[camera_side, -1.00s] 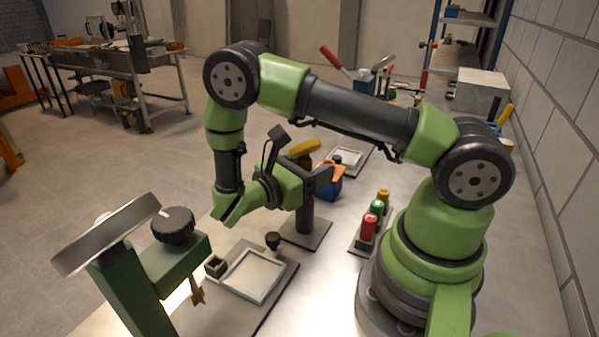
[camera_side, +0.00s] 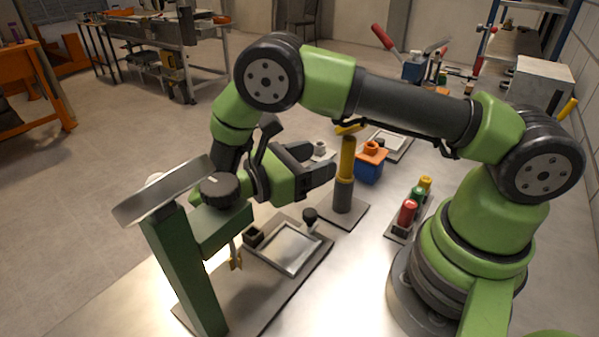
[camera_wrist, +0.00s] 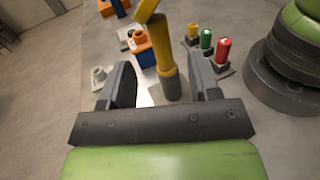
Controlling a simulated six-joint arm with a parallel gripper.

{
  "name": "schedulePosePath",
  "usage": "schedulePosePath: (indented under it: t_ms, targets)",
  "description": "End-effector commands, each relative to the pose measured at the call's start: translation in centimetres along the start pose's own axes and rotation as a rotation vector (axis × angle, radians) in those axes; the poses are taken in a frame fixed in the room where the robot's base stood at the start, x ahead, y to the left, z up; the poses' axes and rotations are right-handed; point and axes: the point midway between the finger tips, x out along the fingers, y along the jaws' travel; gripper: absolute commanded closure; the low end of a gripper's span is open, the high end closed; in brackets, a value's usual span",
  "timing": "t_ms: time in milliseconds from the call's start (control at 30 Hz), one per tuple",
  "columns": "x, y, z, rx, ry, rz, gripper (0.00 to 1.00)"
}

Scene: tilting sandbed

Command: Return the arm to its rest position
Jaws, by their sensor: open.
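My gripper (camera_side: 318,163) is open and empty in the side view, its fingers pointing right toward a post with a yellow upper part (camera_side: 346,157). The post stands upright on a grey base plate and carries a yellow bar on top. In the wrist view my gripper (camera_wrist: 161,80) has a finger on each side, with the yellow post (camera_wrist: 160,48) showing between and beyond them. The fingers look apart from the post. My arm is bent, its elbow high and its wrist low behind the green stand (camera_side: 178,262).
The green stand carries a tilted grey plate (camera_side: 160,192) and a black knob (camera_side: 221,190) close to my wrist. A framed tray (camera_side: 289,250) lies below my gripper. A blue-orange box (camera_side: 369,163) and red, green and yellow cylinders (camera_side: 407,212) stand right of the post.

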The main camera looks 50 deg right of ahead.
Motion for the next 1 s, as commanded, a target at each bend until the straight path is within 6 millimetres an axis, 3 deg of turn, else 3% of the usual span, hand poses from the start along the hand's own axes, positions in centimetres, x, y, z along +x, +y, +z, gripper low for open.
schedulePosePath:
  t_ms: [167, 367, 633, 1000]
  targets:
    - [0.6, -0.1, 3.6, 0.089, 0.189, -0.094, 0.44]
    - [1.7, -1.6, 7.8, 0.254, 0.486, -0.244, 0.44]
    - [2.4, -5.3, 12.2, 0.571, 0.938, -0.495, 0.44]
    - [1.2, -10.2, 16.5, 1.107, 1.579, -0.917, 0.44]
